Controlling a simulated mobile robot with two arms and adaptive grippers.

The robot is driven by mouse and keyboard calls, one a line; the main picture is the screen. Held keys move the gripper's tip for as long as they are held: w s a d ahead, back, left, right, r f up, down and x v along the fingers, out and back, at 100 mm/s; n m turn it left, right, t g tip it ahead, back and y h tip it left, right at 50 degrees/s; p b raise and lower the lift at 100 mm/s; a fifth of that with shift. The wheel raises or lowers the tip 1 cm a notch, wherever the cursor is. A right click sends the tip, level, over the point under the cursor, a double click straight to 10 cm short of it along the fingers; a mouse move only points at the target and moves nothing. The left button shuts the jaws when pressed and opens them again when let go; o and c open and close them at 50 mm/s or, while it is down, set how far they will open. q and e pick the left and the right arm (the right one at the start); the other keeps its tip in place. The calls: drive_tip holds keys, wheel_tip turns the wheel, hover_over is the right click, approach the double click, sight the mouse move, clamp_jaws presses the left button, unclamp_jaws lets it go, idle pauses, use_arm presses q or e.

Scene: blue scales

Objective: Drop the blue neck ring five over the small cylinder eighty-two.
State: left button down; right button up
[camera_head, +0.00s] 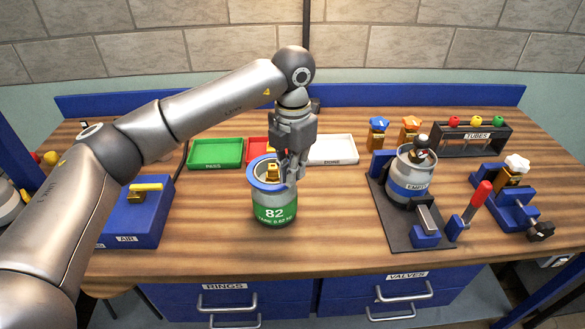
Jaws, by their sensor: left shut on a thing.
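The small cylinder eighty-two (274,213) stands upright on the wooden bench, grey with a green band marked 82. A brass valve (272,173) rises from its top. The blue neck ring (254,178) is at the cylinder's top and appears to encircle the valve. My left gripper (291,178) points down at the right side of the cylinder's top and is shut on the ring. The fingers hide the ring's right part. I cannot tell whether the ring rests on the cylinder or is just above it. My right gripper is not in view.
Behind the cylinder are a green tray (216,151), a red tray (257,147) and a white tray (333,146). A clamped cylinder (407,185) stands on a dark plate to the right. A blue AIR block (138,214) is at left. The bench front is clear.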

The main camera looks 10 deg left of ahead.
use_arm(q)
drive_tip(key=shift+f, duration=0.4)
drive_tip(key=c, duration=1.6)
unclamp_jaws()
drive_tip(key=shift+o, duration=0.2)
drive_tip(key=shift+r, duration=0.15)
drive_tip(key=shift+r+p, duration=1.85)
drive_tip(key=shift+r, duration=1.85)
